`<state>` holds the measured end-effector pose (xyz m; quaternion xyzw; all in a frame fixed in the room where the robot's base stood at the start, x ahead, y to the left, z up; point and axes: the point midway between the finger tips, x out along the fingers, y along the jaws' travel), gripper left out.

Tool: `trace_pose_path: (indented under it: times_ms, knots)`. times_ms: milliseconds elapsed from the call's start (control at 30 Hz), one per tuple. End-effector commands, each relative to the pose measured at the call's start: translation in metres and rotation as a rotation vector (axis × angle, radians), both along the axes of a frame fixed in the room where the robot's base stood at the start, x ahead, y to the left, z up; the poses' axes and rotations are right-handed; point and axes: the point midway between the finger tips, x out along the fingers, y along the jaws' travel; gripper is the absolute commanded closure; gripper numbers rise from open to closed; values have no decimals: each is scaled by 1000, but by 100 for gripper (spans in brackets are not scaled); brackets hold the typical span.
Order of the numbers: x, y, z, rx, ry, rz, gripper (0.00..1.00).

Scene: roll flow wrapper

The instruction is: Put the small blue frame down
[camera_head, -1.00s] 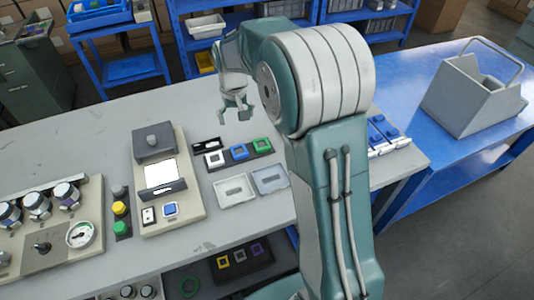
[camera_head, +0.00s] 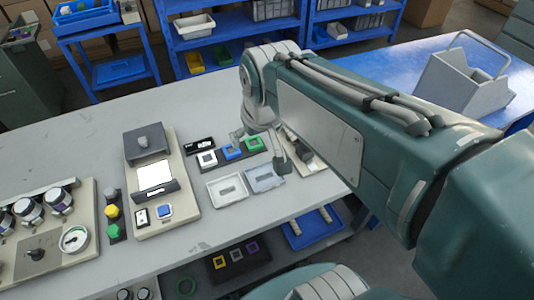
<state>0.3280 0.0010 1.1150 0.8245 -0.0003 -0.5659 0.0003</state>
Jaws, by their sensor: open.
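The small blue frame (camera_head: 231,152) sits in a dark rack on the grey bench, between a white frame (camera_head: 207,158) and a green frame (camera_head: 254,144). My gripper (camera_head: 259,150) is open and empty. Its fingers are spread near the right part of the rack, one by the blue and green frames and one to the right of the rack. I cannot tell how high it is above the rack or whether it touches anything.
Two shallow grey trays, one left (camera_head: 227,189) and one right (camera_head: 264,178), lie in front of the rack. A beige device (camera_head: 183,220) with a white screen stands to the left. A shelf below the bench holds a second rack and a blue bin (camera_head: 312,233).

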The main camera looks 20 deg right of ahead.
Motion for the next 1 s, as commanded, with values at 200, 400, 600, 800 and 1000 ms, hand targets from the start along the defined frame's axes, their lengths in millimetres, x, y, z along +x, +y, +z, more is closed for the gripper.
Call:
trace_pose_path:
  times_ms: [200,400,600,800,1000]
  knots:
    - [-47,0,-1,0,-74,0,0]
    - [-73,0,-8,0,-116,0,0]
    - [-79,0,-11,0,-124,0,0]
    - [-78,0,-11,0,-124,0,0]
    - [-78,0,-10,0,-124,0,0]
